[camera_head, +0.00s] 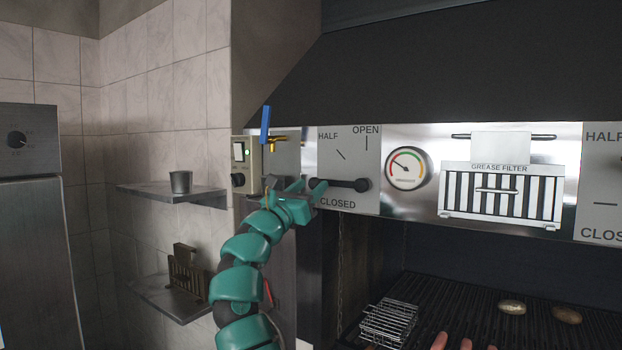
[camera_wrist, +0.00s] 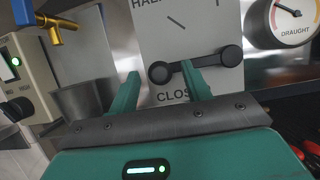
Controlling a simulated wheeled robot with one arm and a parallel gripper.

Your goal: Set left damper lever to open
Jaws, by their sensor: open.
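The left damper lever (camera_head: 342,185) is a black bar with a round knob on the hood's front panel. It lies level, its knob pointing left from the pivot, just above the word CLOSED. The HALF mark is up and left of the pivot, and the OPEN mark is straight above it. My gripper (camera_head: 308,187) is open at the knob end. In the wrist view, the lever's knob (camera_wrist: 160,74) shows between the two fingers of my gripper (camera_wrist: 160,70). The right finger covers part of the bar. I cannot tell whether either finger touches the lever.
A brass valve with a blue handle (camera_head: 265,124) and a switch box (camera_head: 245,165) are close to the left. A draught gauge (camera_head: 408,168) and a grease filter (camera_head: 502,195) are to the right. The grill grate (camera_head: 465,300) lies below.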

